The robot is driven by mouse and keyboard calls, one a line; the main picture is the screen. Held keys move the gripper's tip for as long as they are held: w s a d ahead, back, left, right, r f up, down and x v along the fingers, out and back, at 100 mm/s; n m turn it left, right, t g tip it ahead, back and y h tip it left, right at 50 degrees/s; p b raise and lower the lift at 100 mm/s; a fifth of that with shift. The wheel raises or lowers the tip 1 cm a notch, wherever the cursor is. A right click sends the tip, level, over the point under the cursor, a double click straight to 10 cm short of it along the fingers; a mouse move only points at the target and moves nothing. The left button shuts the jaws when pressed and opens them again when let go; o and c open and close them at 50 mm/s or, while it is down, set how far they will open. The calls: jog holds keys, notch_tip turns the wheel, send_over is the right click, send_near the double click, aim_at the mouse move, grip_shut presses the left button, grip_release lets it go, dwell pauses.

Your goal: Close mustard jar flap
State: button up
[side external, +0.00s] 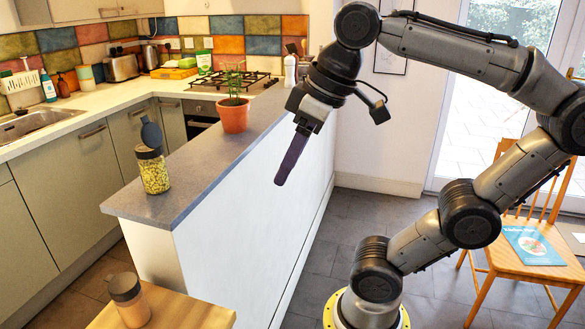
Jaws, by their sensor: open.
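A clear jar (154,175) with yellow-green contents stands upright near the front end of the grey counter. Its dark flap (151,134) is raised, standing up above the dark lid rim (148,152). A second jar (131,308), with tan contents and a dark top that looks shut, stands on the wooden table at the bottom. No label is readable on either, so which one is the mustard jar is not shown by name. My gripper (281,180) is open, seen edge-on, pointing down and empty. In the picture it is right of the counter, well apart from both jars.
A potted plant (234,116) stands on the grey counter (190,170) behind the open jar, between it and my gripper in the picture. The counter around the open jar is clear. A wooden table (185,312) is at the bottom, a wooden chair (515,257) at the right.

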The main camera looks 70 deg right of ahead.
jog(key=shift+s+f, duration=0.15)
jog(key=shift+f, duration=0.55)
notch_tip(320, 180, up, 20)
send_over(145, 119)
jog(key=s, duration=0.6)
jog(key=x, duration=1.4)
jog(key=shift+s+f, duration=0.15)
jog(key=shift+s, duration=0.15)
jog(key=shift+c, duration=0.3)
